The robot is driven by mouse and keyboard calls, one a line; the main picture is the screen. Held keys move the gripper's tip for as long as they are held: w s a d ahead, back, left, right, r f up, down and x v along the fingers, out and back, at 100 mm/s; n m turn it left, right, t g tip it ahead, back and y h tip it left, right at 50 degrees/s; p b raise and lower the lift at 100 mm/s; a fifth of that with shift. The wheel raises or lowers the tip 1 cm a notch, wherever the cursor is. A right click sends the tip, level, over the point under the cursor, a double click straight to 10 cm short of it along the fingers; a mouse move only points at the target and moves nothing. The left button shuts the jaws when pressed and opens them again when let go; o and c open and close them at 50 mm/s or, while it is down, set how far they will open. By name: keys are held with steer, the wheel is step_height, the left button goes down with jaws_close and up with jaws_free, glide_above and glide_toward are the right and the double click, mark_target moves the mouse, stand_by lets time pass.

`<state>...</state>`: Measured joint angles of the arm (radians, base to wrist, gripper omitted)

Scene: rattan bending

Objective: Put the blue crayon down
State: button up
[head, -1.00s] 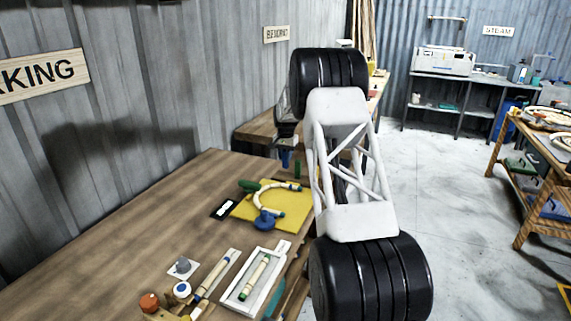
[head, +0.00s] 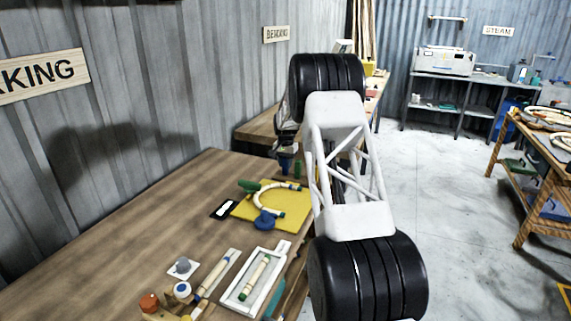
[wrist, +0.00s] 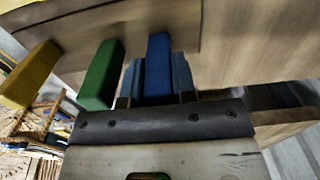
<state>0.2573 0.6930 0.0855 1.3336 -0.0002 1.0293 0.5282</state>
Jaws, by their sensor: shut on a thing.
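My gripper (wrist: 158,88) is shut on the blue crayon (wrist: 158,62), which stands between the two fingers in the wrist view. In the head view the blue crayon (head: 285,165) shows below the gripper, at the far right end of the near wooden table (head: 130,235). A green crayon (wrist: 102,75) is just left of the gripper in the wrist view, and a yellow one (wrist: 29,74) is farther left. In the head view the green crayon (head: 297,169) is upright, right beside the blue one. I cannot tell whether the blue crayon's lower end touches a surface.
A yellow board (head: 240,209) with a bent rattan ring lies on the table, next to a black card (head: 223,209). A white tray (head: 237,307) and several small tools lie nearer. The table's left part is clear. A second bench (head: 256,131) stands behind.

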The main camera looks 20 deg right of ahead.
steer(key=o, duration=0.8)
steer(key=shift+f, duration=0.1)
step_height(320, 180, up, 12)
steer(key=shift+r, duration=0.15)
stand_by(0.3)
stand_by(0.5)
steer(key=shift+s+r, duration=0.1)
